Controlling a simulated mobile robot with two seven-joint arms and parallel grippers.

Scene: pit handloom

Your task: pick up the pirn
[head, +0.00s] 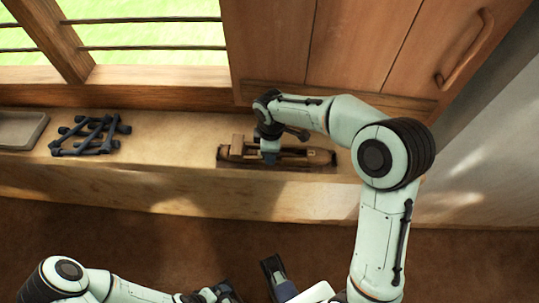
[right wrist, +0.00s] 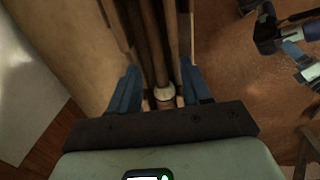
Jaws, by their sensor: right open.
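A long brown wooden shuttle (head: 318,157) lies on the ledge below the cupboard. My right gripper (head: 269,153) points down over its middle. In the right wrist view the right gripper (right wrist: 160,92) is open, with one blue finger on each side of the shuttle (right wrist: 133,35). A slim brown rod with a pale ring near its end, which looks like the pirn (right wrist: 163,92), lies between the fingers. I cannot tell whether the fingers touch anything. My left gripper (head: 250,287) is low in the head view, away from the ledge, with its fingers apart and nothing visible between them.
A pile of dark blue rods (head: 92,136) lies on the ledge (head: 165,150) to the left. A grey tray (head: 38,127) stands at the far left. The cupboard (head: 345,50) rises close behind the shuttle. The ledge between rods and shuttle is clear.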

